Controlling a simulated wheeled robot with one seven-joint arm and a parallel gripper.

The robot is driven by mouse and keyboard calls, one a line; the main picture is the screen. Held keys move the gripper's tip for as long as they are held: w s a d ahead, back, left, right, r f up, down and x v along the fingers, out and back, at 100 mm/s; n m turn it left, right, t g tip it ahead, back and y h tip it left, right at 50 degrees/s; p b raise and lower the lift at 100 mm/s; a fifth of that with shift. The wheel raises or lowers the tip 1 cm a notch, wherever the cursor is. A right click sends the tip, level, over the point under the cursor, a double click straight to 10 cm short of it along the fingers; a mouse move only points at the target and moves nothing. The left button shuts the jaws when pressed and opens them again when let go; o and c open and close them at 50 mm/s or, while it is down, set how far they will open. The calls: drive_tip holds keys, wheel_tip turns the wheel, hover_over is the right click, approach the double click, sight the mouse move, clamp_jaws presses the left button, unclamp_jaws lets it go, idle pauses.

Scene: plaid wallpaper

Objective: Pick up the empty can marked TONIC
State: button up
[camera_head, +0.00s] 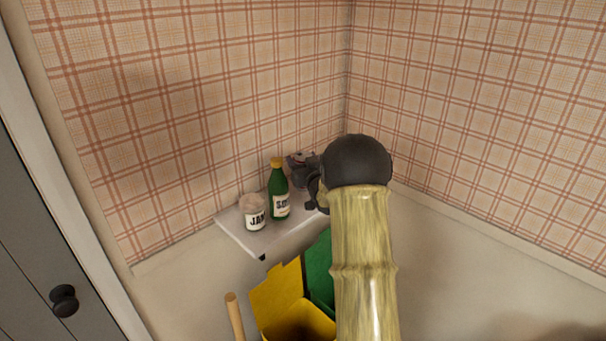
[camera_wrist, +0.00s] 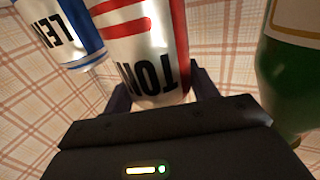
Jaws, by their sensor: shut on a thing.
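The TONIC can (camera_wrist: 152,50), silver with red bands and black lettering, stands out in the wrist view; only part of its name shows, and it appears upside down there. My gripper (camera_wrist: 160,90) is shut on it, with one dark finger on each side. In the head view my gripper (camera_head: 305,172) is at the back of the small shelf, just right of the green bottle, largely behind my own arm. The can is mostly hidden there, and I cannot tell whether it is clear of the shelf.
The white shelf (camera_head: 233,230) also holds a JAM jar (camera_head: 254,217) and the green bottle (camera_head: 278,195), which is close to my gripper in the wrist view (camera_wrist: 285,85). A blue-and-white can (camera_wrist: 62,32) is beside the TONIC can. Yellow (camera_head: 280,300) and green (camera_head: 319,268) bins stand below.

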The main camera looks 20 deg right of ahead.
wheel_tip(320, 180, up, 6)
drive_tip(key=shift+f+b, duration=0.25)
drive_tip(key=shift+b, duration=0.1)
